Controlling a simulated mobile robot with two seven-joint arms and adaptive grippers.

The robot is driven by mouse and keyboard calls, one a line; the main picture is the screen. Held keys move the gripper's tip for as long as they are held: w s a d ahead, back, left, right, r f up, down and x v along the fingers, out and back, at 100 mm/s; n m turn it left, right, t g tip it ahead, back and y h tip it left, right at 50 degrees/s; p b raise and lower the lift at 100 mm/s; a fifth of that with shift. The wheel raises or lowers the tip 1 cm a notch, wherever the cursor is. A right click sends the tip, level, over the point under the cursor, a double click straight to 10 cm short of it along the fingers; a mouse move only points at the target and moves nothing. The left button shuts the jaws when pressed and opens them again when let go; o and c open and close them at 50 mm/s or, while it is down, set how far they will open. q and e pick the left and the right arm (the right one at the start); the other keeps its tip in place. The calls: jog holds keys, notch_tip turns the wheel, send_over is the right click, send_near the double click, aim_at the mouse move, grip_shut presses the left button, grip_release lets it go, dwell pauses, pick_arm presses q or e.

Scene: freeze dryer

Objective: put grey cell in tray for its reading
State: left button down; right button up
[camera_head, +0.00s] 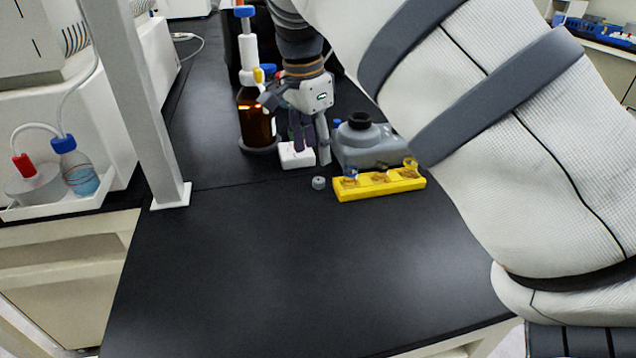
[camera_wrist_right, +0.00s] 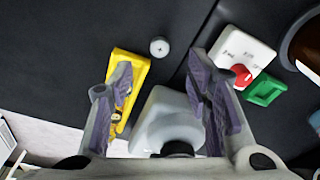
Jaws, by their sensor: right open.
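The grey cell (camera_head: 318,183) is a small round piece lying alone on the black bench. It also shows in the right wrist view (camera_wrist_right: 159,47), ahead of and between the fingertips. My right gripper (camera_head: 297,130) is open and empty above the bench, apart from the cell. A yellow tray (camera_head: 384,190) with several small pieces in it lies right of the cell. A white labelled block (camera_wrist_right: 246,52) bears a red piece (camera_wrist_right: 241,74), and a green tray-like piece (camera_wrist_right: 265,90) lies beside it. Which tray is meant I cannot tell. My left gripper is not in view.
A grey bottle with a black cap (camera_head: 372,143) stands just behind the yellow tray. A brown bottle with a dispenser top (camera_head: 257,120) stands behind the white block. A white post (camera_head: 150,110) rises at the left. The front of the bench is clear.

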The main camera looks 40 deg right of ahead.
aim_at(319, 179)
jog(key=f, duration=0.5)
jog(key=d+f, duration=0.1)
jog(key=f, duration=0.1)
jog(key=shift+f, duration=0.15)
jog(key=c, duration=1.1)
